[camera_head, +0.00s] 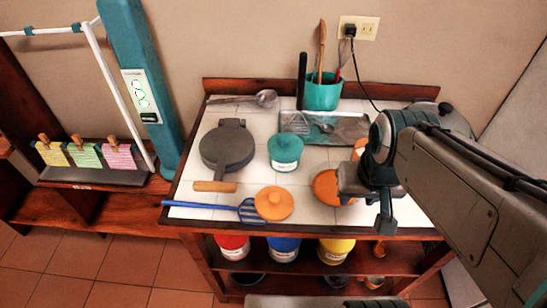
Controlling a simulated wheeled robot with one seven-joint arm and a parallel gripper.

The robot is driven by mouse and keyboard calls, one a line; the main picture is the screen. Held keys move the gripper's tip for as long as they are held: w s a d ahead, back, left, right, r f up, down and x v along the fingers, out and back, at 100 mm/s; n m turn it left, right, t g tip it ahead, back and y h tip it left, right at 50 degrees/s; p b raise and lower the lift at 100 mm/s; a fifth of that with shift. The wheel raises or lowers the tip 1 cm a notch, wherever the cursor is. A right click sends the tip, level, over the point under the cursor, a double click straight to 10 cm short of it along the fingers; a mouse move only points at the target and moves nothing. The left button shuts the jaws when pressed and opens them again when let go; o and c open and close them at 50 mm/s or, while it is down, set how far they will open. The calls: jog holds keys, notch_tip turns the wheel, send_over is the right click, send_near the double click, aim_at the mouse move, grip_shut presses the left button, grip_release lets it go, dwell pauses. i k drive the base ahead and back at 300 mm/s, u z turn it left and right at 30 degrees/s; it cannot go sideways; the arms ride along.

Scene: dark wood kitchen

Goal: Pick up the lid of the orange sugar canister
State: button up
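A round orange lid with a knob (274,203) shows at the front middle of the tiled counter; whether it sits on a canister or lies flat is hard to tell. A second round orange object (327,187) lies to its right, partly covered by my gripper. A bit of orange (359,147) also shows behind my arm. No sugar label is readable. My gripper (368,208) hangs over the right front of the counter, next to the second orange object. Its fingers are dark and partly hidden, so I cannot tell whether they touch anything.
A teal lidded canister (285,152) stands behind the orange lid. A dark round press (227,148) and a blue slotted spatula (215,207) are to the left. A metal tray (340,126) and teal utensil holder (322,92) are behind. Red, blue and yellow containers (336,249) sit below.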

aim_at(272, 203)
jog(key=z, duration=0.05)
jog(key=k, duration=0.25)
jog(key=z, duration=2.55)
jog(key=k, duration=1.3)
jog(key=u, duration=1.5)
jog(key=i, duration=0.5)
jog(key=z, duration=0.05)
